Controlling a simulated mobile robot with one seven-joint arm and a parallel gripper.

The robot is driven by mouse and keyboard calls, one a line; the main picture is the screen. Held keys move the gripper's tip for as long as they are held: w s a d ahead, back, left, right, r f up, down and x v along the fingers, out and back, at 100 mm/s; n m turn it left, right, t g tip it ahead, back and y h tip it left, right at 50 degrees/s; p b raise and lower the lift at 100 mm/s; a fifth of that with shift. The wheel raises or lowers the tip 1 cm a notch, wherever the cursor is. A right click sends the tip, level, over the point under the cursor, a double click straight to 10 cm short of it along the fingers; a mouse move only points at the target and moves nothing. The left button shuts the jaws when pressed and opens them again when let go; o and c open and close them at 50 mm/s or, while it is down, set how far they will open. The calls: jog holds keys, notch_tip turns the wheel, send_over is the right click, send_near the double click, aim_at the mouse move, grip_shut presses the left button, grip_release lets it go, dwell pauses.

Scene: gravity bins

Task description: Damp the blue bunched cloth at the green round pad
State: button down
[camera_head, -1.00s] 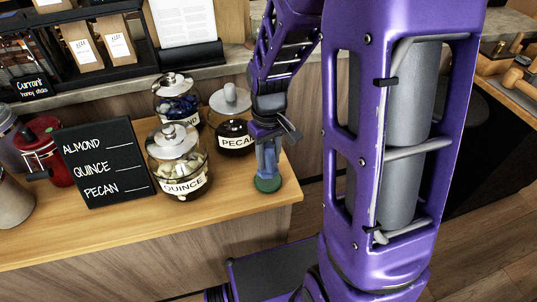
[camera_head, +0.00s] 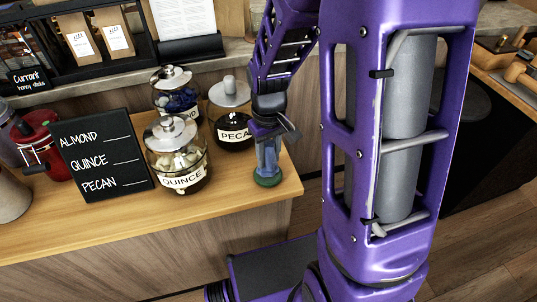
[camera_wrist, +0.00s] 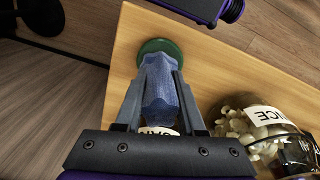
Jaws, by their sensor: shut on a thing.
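The blue bunched cloth (camera_wrist: 162,92) is held between the two fingers of my gripper (camera_wrist: 165,82) in the wrist view. My gripper (camera_head: 267,155) is shut on the cloth and points down at the counter's right end in the head view. The green round pad (camera_head: 267,180) lies on the wooden counter directly below; it also shows in the wrist view (camera_wrist: 161,46). The cloth's lower end is at the pad and appears to touch it. The fingers hide part of the cloth, and the cloth covers part of the pad.
The glass quince jar (camera_head: 177,157) and pecan jar (camera_head: 230,118) stand left of my gripper, with a third jar (camera_head: 176,95) behind. A black list board (camera_head: 100,155) stands farther left. The counter's right edge (camera_head: 298,175) is close to the pad. The counter front is clear.

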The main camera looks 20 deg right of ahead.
aim_at(269, 142)
jog(key=shift+f, duration=0.4)
dwell(1.3)
jog(key=shift+r, duration=0.1)
notch_tip(269, 142, up, 6)
jog(key=p, duration=0.4)
jog(key=shift+p, duration=0.4)
